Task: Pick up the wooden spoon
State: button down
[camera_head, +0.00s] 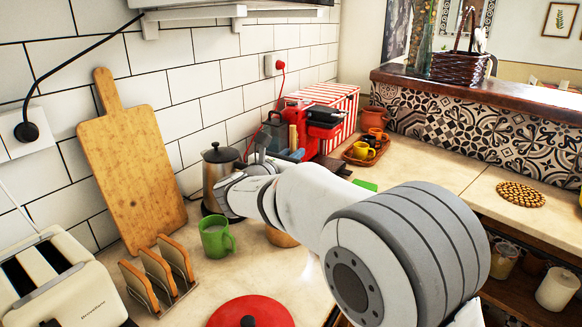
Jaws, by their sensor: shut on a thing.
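My arm reaches from the lower right over the counter, and my gripper (278,150) is at its far end, in front of the red coffee machine. The gripper is small in the view and partly hidden by my own wrist. A short, upright brown piece (293,137) shows at the grey fingers. It looks like part of the wooden spoon, held in the shut gripper; the rest of the spoon is hidden.
A steel pot (216,172), a green mug (216,236) and a tan container (281,237) stand near my arm. A toaster (55,285), toast rack (158,275) and red lid (250,312) are nearer. Counter at right is mostly clear.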

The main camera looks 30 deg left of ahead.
aim_at(293, 126)
notch_tip(293, 126, up, 14)
jog(key=shift+r+p, duration=0.2)
jog(key=shift+p, duration=0.55)
jog(key=c, duration=2.1)
grip_release()
grip_shut()
